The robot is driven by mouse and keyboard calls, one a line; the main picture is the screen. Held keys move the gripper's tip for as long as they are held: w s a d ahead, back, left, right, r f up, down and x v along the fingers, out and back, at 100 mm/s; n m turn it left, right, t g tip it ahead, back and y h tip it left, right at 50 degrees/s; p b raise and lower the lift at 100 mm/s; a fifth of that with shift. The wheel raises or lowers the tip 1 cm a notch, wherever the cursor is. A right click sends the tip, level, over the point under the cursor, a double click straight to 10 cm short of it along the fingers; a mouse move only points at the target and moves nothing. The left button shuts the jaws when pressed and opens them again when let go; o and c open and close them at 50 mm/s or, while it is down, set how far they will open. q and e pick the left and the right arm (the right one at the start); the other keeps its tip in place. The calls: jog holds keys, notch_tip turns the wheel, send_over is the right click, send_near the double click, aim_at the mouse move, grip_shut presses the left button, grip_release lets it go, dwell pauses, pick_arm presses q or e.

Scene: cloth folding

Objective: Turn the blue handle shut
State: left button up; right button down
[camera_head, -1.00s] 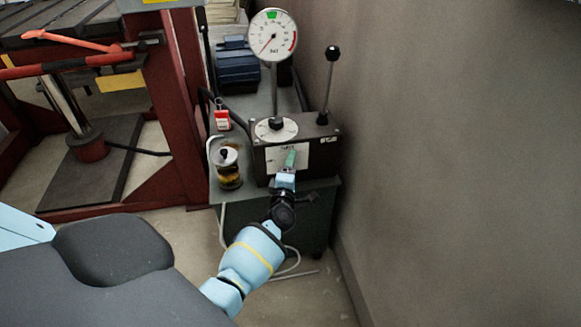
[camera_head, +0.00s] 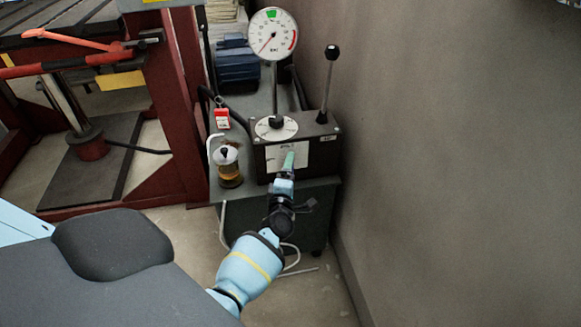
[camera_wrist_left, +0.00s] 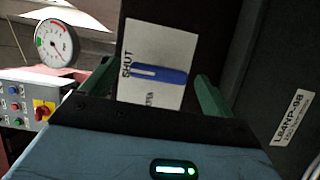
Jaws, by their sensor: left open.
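The blue handle (camera_wrist_left: 160,74) shows in the left wrist view on a white plate (camera_wrist_left: 150,45) marked SHUT. The bar lies across the plate, its left end near that word. A second word under the bar is partly hidden. My left gripper (camera_wrist_left: 155,92) is open, with one green finger on either side of the handle. I cannot tell whether either finger touches it. In the head view my left gripper (camera_head: 289,160) is at the front of the dark box (camera_head: 325,150) and covers the handle. My right gripper is out of view.
A round gauge (camera_head: 272,34) and a black-knobbed lever (camera_head: 327,85) rise from the box. A jar (camera_head: 229,168) stands to its left on the cart. A grey wall (camera_head: 450,150) is close on the right. A red press frame (camera_head: 178,110) stands on the left.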

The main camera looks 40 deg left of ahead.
pick_arm(q)
jog(key=v, duration=0.5)
jog(key=shift+s+p, duration=0.15)
jog(key=shift+p, duration=0.2)
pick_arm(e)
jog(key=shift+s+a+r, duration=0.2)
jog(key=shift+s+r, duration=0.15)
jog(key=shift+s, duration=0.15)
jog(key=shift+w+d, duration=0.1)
